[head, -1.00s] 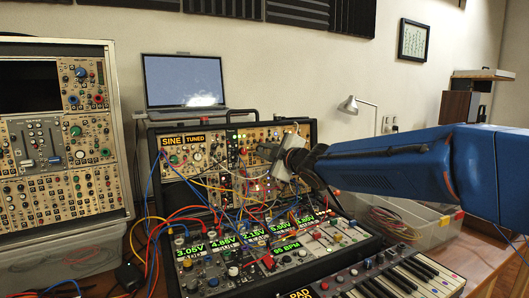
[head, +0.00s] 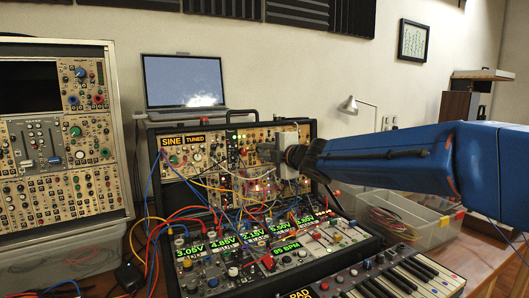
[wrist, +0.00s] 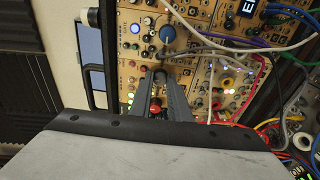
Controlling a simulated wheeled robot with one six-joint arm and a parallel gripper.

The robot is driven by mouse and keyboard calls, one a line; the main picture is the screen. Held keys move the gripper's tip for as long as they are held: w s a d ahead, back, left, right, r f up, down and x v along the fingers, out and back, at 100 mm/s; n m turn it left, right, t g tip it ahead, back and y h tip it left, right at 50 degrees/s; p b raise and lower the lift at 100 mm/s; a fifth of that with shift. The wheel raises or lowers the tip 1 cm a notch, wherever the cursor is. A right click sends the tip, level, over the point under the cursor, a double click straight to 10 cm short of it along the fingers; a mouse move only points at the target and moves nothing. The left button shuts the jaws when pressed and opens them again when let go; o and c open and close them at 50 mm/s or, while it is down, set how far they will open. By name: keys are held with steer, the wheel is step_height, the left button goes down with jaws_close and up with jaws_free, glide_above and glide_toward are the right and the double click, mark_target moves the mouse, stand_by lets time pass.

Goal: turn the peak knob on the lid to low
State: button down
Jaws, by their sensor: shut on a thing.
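The lid of the synth case (head: 222,133) stands upright behind the lower panel, full of knobs and patch cables. My gripper (head: 266,152) reaches in from the right and its fingertips are at the right part of the lid's panel. In the wrist view my gripper (wrist: 160,80) is shut on a small dark knob (wrist: 160,77), which I take to be the peak knob; its label and pointer cannot be read. A red knob (wrist: 155,106) shows between the fingers, nearer the palm.
The lower panel (head: 265,255) lies in front, with a keyboard (head: 400,278) at the right. A laptop (head: 185,80) stands behind the lid.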

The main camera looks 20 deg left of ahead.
steer(key=shift+f, duration=0.1)
steer(key=c, duration=1.7)
jaws_free()
steer(key=shift+o, duration=0.2)
steer(key=shift+s, duration=0.1)
steer(key=shift+s+d, duration=0.15)
steer(key=shift+d, duration=0.15)
steer(key=v, duration=1.6)
steer(key=shift+s+d, duration=0.2)
steer(key=shift+s, duration=0.05)
